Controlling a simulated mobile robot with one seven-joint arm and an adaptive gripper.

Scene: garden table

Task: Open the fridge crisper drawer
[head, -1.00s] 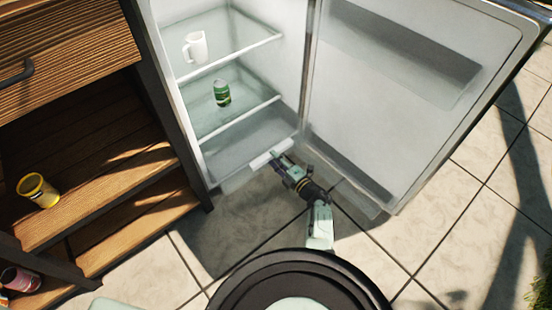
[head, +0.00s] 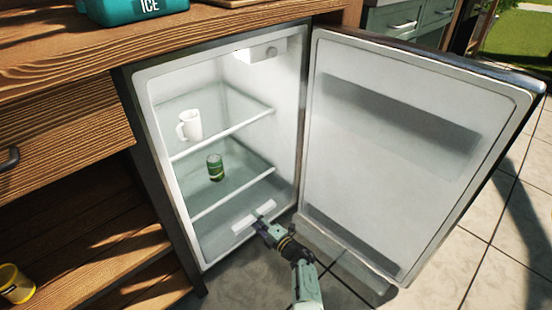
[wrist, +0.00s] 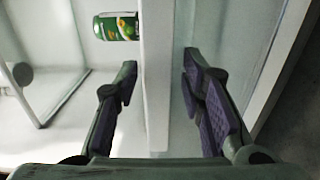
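The fridge (head: 140,100) stands with its door swung wide to the right. The crisper drawer (head: 225,239) is at the bottom of the compartment, below the lower shelf, and its front appears to sit within the fridge opening. A pale bar handle (head: 240,226) runs across its front. My gripper (head: 262,219) is at the right part of this handle. In the wrist view, my gripper (wrist: 160,85) is open, with one finger on each side of a white bar (wrist: 157,95), apparently the handle. Gaps show between both fingers and the bar.
A green can (head: 215,168) stands on the lower shelf, also visible in the wrist view (wrist: 116,27). A white mug (head: 190,125) stands on the upper shelf. The fridge door (head: 400,170) is right of my arm. A wooden cabinet (head: 70,135) stands on the left, with a yellow cup (head: 15,284).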

